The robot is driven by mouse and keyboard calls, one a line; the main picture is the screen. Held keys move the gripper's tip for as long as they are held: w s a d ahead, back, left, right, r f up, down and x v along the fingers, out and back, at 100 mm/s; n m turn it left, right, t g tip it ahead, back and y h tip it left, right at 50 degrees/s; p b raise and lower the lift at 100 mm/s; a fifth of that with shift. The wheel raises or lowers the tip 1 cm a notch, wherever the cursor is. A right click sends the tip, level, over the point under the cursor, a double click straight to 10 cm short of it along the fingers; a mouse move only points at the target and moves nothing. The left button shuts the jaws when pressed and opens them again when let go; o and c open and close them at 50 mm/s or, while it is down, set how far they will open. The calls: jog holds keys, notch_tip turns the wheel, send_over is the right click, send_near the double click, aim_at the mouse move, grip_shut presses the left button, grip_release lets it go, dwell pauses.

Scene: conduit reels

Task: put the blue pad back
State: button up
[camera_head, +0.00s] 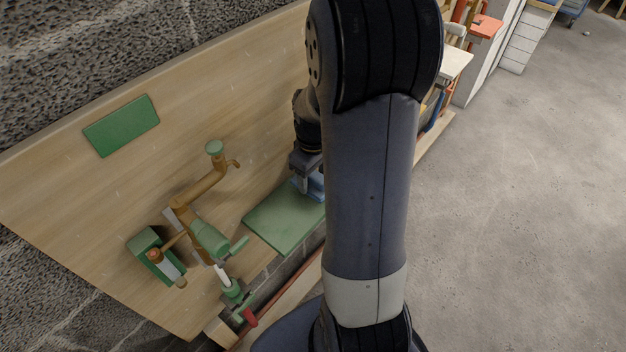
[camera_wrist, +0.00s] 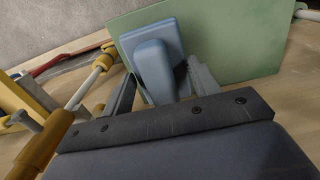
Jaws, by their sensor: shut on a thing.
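The blue pad (camera_wrist: 152,42) is a block with a rounded raised grip. In the wrist view my gripper (camera_wrist: 160,92) has a finger on each side of that grip and is shut on it. The pad lies over a flat green board (camera_wrist: 230,35); I cannot tell whether it touches the board. In the head view the blue pad (camera_head: 316,186) shows partly at the end of my gripper (camera_head: 306,172), above the right corner of the green board (camera_head: 285,215). My arm hides the rest of the pad there.
A brown pipe-like fixture (camera_head: 203,188) with green parts stands left of the green board on the wooden bench (camera_head: 60,185). A green rectangle (camera_head: 121,125) lies farther left. A green box (camera_head: 146,243) sits near the front. Open concrete floor (camera_head: 520,220) lies right.

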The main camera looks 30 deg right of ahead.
jog(key=shift+f, duration=0.9)
jog(key=shift+f, duration=0.1)
jog(key=o, duration=0.9)
jog(key=shift+o, duration=0.2)
notch_tip(320, 180, up, 12)
jog(key=shift+r+p, duration=0.15)
jog(key=shift+p, duration=0.85)
